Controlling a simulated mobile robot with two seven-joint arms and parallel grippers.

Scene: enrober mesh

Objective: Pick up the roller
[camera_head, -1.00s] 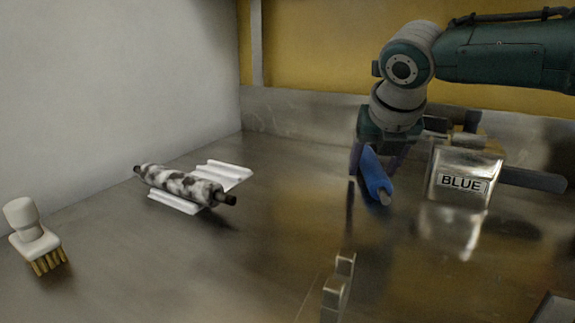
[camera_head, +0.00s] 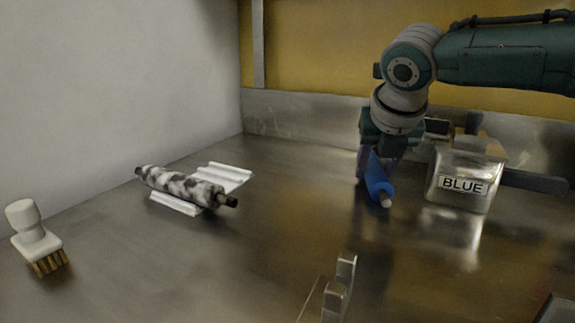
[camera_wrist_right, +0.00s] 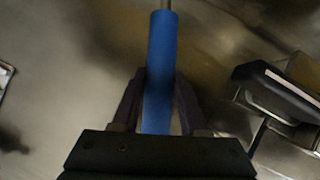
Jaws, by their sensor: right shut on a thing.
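A blue roller (camera_head: 377,178) with a pale metal end is held at the right gripper (camera_head: 375,170), right of centre in the head view. In the right wrist view the blue roller (camera_wrist_right: 161,70) stands lengthwise between the two dark fingers (camera_wrist_right: 158,105), which are shut on it. Whether the roller clears the metal table is hard to tell. A second roller (camera_head: 185,185), white with dark patches and dark shaft ends, lies on a white ridged rest (camera_head: 225,174) at the left, far from the gripper. My left gripper is not in view.
A metal container labelled BLUE (camera_head: 465,183) stands just right of the gripper. A white-handled brush (camera_head: 34,238) is at the far left. A metal bracket (camera_head: 340,288) stands at the front. The middle of the steel table (camera_head: 270,240) is clear.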

